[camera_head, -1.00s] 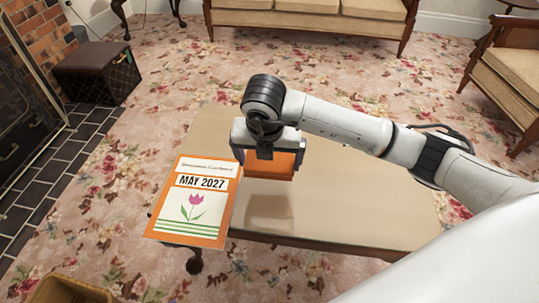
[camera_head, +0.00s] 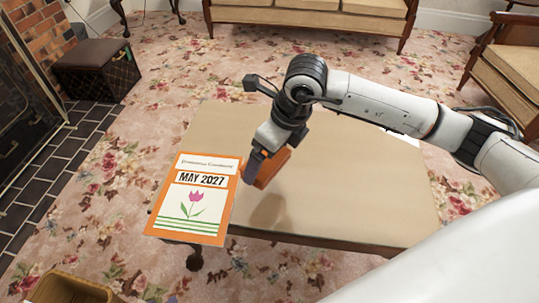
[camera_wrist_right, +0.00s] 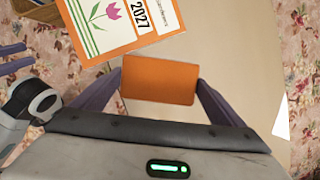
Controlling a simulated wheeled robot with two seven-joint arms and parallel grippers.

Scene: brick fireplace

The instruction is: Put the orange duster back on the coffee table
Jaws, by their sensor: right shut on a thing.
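The orange duster (camera_head: 273,168) is a block-like orange thing held between the fingers of my right gripper (camera_head: 266,160). In the right wrist view the duster (camera_wrist_right: 160,81) shows as a flat orange rectangle between the two dark fingers of the right gripper (camera_wrist_right: 160,88). It is tilted in the head view and is above the beige coffee table (camera_head: 350,190), with a shadow on the top below it. My left gripper is not in the head view; dark prongs at the left edge of the wrist view may be its fingers, cut off by the frame.
An orange-and-white "MAY 2027" card (camera_head: 195,200) stands out at the table's left end, just left of the right gripper. A wicker basket (camera_head: 70,290) is at the bottom left. A dark box (camera_head: 97,70) stands by the fireplace.

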